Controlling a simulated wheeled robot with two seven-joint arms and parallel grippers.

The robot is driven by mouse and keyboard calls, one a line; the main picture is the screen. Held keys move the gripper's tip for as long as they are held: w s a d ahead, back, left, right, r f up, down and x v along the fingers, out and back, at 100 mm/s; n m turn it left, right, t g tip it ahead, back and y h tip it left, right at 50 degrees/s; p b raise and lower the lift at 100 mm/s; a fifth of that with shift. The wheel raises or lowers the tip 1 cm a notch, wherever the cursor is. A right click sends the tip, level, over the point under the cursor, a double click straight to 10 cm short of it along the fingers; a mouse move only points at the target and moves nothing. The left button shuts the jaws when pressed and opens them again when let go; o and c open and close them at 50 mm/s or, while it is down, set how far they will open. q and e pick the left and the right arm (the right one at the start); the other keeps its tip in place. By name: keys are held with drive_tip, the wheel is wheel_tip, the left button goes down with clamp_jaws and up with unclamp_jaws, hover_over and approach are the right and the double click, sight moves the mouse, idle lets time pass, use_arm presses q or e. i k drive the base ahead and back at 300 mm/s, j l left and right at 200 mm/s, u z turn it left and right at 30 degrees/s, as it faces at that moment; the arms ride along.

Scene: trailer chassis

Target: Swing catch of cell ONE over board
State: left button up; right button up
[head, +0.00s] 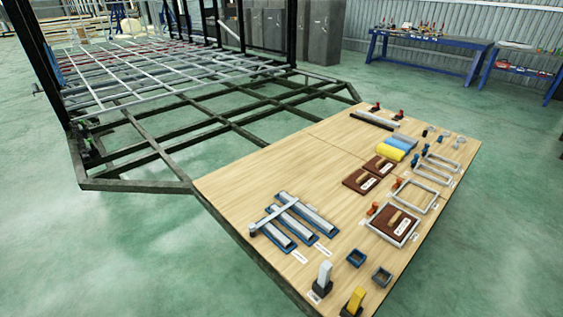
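A brown board (386,218) with a light handle and a white label sits inside a pale square frame, a cell (373,228), at the right side of the wooden tabletop. A red-orange catch (373,209) stands at this cell's upper left edge. A second pale frame (429,197) behind it is empty, with another catch (398,184) by its left side. Two more brown boards (357,183) (376,168) lie loose on the table to the left. The labels are too small to read, so I cannot tell which cell is ONE. Neither gripper is in view.
Blue-and-grey rails (315,217) with a grey bar across them lie at left on the table. Small blue open boxes (356,258) and upright grey and yellow pieces (355,300) stand near the front. Yellow and blue rolls (391,153) lie behind. The trailer chassis (135,184) adjoins the table.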

sight(375, 205)
drive_tip(key=i+l, duration=0.15)
drive_tip(key=l, duration=0.2)
drive_tip(key=i+l, duration=0.15)
drive_tip(key=l, duration=0.25)
drive_tip(key=i+l, duration=0.15)
drive_tip(key=l, duration=0.2)
drive_tip(key=z, duration=0.05)
